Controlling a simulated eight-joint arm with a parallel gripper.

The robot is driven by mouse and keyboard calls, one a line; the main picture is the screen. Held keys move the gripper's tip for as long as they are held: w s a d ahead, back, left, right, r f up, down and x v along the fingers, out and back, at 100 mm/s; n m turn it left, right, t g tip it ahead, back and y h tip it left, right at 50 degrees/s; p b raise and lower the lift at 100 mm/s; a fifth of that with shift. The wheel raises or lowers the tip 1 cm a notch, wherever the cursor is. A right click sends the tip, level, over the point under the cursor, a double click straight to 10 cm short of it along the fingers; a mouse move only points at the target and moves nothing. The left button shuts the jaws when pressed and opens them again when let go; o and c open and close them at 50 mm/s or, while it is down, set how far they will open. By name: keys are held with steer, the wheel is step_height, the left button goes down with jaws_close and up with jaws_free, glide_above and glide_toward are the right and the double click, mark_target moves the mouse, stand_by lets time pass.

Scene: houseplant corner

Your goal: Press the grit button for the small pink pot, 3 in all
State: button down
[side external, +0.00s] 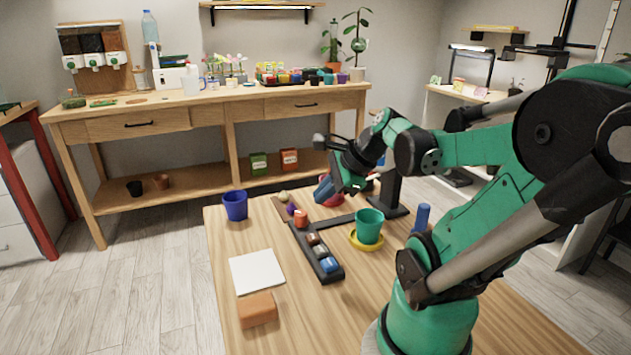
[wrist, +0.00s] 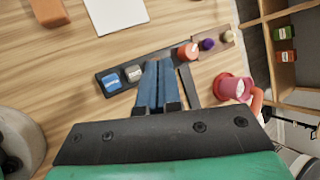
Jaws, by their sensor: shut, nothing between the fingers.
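A black strip (side external: 332,277) on the wooden table carries several coloured block-like buttons: blue (wrist: 112,83), grey (wrist: 133,73), a brown one (side external: 313,239) and orange-red (wrist: 188,51). Which one is for grit I cannot tell. A purple piece (wrist: 207,44) and a pale one (wrist: 227,37) lie beyond on a brown strip. The small pink pot (wrist: 231,87) stands beside the strip; in the side view it is partly hidden behind my gripper (side external: 323,190). My gripper is shut and empty, raised above the table. In the wrist view its blue fingers (wrist: 158,84) cover the strip between grey and orange-red.
A teal pot (side external: 369,224) stands on a yellow saucer (side external: 366,246), with a blue cylinder (side external: 421,218) to its right. A blue pot (side external: 235,205), white sheet (side external: 256,272) and orange-brown block (side external: 258,309) are on the left.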

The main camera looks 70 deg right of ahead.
mark_target(323, 249)
steer(key=shift+f, duration=4.3)
steer(key=shift+r, duration=0.1)
steer(key=shift+r, duration=2.4)
steer(key=w+a+r+n, duration=0.2)
steer(key=a+n, duration=0.6)
steer(key=n, duration=0.6)
steer(key=w+a+r+n, duration=0.2)
steer(key=w+a+n, duration=0.2)
steer(key=a+n, duration=0.4)
steer(key=n, duration=0.6)
steer(key=shift+w+a+y, duration=0.2)
steer(key=shift+y, duration=0.1)
